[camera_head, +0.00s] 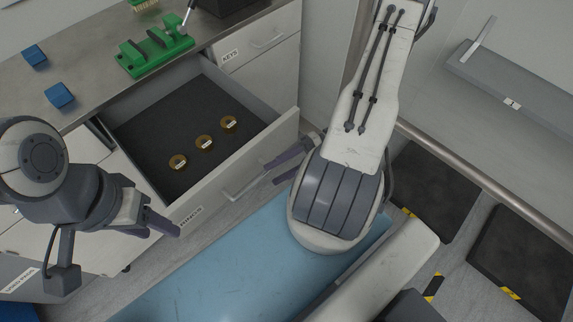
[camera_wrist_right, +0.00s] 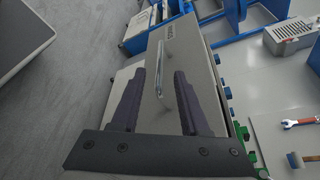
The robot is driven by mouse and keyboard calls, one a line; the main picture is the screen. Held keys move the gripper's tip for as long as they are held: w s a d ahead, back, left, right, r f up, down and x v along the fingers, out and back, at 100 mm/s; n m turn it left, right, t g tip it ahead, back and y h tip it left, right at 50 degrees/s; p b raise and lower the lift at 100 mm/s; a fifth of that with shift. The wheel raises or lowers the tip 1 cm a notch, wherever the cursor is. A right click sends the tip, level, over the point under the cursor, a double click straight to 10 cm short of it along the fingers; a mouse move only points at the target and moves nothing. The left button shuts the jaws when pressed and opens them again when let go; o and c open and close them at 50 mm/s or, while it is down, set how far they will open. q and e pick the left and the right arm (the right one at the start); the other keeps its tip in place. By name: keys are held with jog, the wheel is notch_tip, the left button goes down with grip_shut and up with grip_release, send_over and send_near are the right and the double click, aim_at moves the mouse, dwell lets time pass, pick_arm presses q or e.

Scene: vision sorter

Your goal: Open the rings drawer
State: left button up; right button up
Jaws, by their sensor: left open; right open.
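The rings drawer (camera_head: 285,130) is pulled out from the counter. My right gripper (camera_head: 272,172) is open just off the front, at the handle. In the right wrist view the handle (camera_wrist_right: 162,76) appears between the two open fingers, with no visible grip on it. My left gripper (camera_head: 163,229) is open and empty, in front of the left part of the drawer front.
A green fixture (camera_head: 153,52) and blue blocks (camera_head: 59,95) stand on the counter (camera_head: 90,70). A shut KEYS drawer (camera_head: 262,42) is right of the open one. A blue mat (camera_head: 225,260) covers the floor in front. Dark mats (camera_head: 435,190) lie at the right.

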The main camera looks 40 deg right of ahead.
jog(key=shift+v, duration=1.35)
jog(key=s+a+r+n+g+h+p, duration=0.2)
jog(key=s+a+r+n+g+h, duration=0.1)
jog(key=a+r+n+h, duration=1.1)
jog(key=a+r+n, duration=0.2)
jog(key=a+r, duration=0.3)
jog(key=a, duration=0.1)
jog(key=shift+r, duration=0.25)
dwell(0.9)
